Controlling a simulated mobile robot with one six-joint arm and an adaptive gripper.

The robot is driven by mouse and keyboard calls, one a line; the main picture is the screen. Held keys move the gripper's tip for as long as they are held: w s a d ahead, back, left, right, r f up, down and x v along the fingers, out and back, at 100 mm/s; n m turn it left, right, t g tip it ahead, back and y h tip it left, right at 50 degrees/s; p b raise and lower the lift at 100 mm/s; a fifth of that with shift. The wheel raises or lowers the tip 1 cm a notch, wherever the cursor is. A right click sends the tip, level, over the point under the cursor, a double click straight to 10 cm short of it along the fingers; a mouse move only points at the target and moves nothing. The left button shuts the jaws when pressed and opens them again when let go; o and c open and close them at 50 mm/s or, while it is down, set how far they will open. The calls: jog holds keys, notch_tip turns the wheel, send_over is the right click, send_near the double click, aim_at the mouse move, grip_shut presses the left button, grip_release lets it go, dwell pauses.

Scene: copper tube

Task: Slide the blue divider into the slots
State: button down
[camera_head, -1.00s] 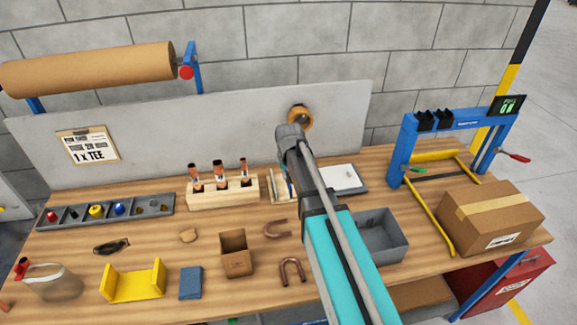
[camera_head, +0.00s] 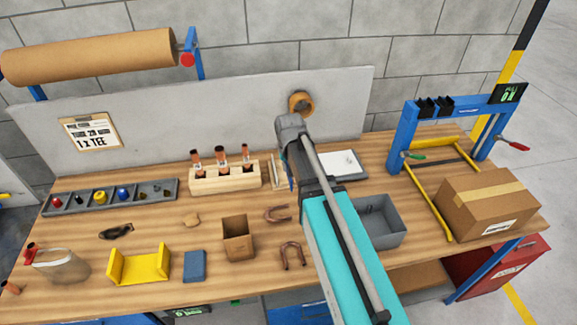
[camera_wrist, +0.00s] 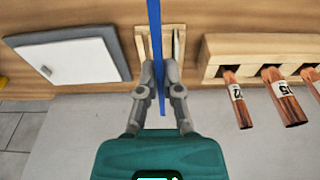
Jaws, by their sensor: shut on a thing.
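The blue divider (camera_wrist: 154,45) is a thin blue strip seen edge-on in the wrist view, between the two fingers of my gripper (camera_wrist: 160,72). My gripper is shut on it. In the head view only a sliver of the divider (camera_head: 291,176) shows beside my wrist; my arm hides the fingers. A small wooden rack (camera_wrist: 141,42) lies behind the divider in the wrist view, and part of it shows in the head view (camera_head: 278,172). A grey open bin (camera_head: 396,240) stands right of my arm, partly hidden by it. I cannot make out slots in it.
A wooden block with copper tubes (camera_head: 225,181) is left of the rack; a white-topped grey panel (camera_head: 345,165) is right. A cardboard box (camera_head: 486,205) and blue press frame (camera_head: 405,140) stand farther right. Copper bends (camera_head: 292,257), a small carton (camera_head: 237,248) and yellow cradle (camera_head: 139,268) sit in front.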

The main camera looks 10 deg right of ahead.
notch_tip(320, 180, down, 5)
jog(key=b, duration=0.4)
jog(key=shift+r+b, duration=0.1)
jog(key=shift+b, duration=0.3)
